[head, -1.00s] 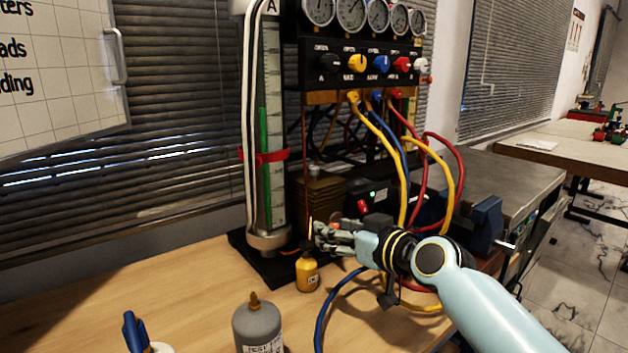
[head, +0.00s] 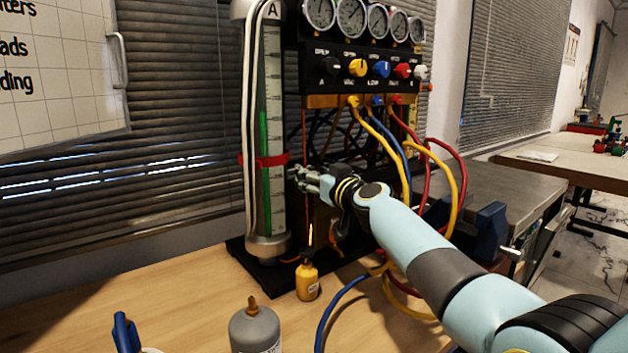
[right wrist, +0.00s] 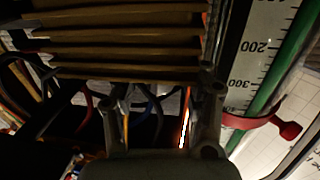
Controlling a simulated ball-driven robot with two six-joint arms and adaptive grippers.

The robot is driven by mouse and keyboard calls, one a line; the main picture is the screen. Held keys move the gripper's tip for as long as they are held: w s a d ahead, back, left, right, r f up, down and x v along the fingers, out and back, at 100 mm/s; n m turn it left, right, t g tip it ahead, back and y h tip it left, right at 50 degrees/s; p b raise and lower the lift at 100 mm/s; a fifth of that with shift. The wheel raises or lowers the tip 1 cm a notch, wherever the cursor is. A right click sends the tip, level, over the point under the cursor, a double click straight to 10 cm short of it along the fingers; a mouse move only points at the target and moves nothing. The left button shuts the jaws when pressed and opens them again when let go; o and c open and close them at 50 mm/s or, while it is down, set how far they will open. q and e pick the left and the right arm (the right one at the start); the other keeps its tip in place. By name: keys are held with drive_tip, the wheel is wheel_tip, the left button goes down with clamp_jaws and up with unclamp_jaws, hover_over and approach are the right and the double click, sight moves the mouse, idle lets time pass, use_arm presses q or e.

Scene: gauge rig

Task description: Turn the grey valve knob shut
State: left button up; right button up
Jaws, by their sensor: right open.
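The valve panel (head: 350,84) carries a row of knobs under the gauges. A dark knob (head: 330,66) is at its left end and a pale grey-white knob (head: 422,72) at its right end; I cannot tell surely which is the grey one. Yellow, blue and red knobs sit between them. My right gripper (head: 298,175) is open and empty, well below the panel, just right of the column's red strap. Its fingers (right wrist: 160,100) stand apart in the right wrist view, with no knob visible there. My left gripper is not in view.
The clear scale column (head: 272,130) with its red strap (head: 262,160) stands left of my right gripper. Yellow, blue and red hoses (head: 462,190) hang below the panel. A ribbed brown block (right wrist: 120,40) is close in the right wrist view. A yellow bottle (head: 307,280) and grey bottle (head: 254,328) stand on the bench.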

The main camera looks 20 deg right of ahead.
drive_tip(key=shift+r, duration=0.1)
drive_tip(key=shift+c, duration=0.2)
clamp_jaws()
drive_tip(key=shift+w, duration=0.1)
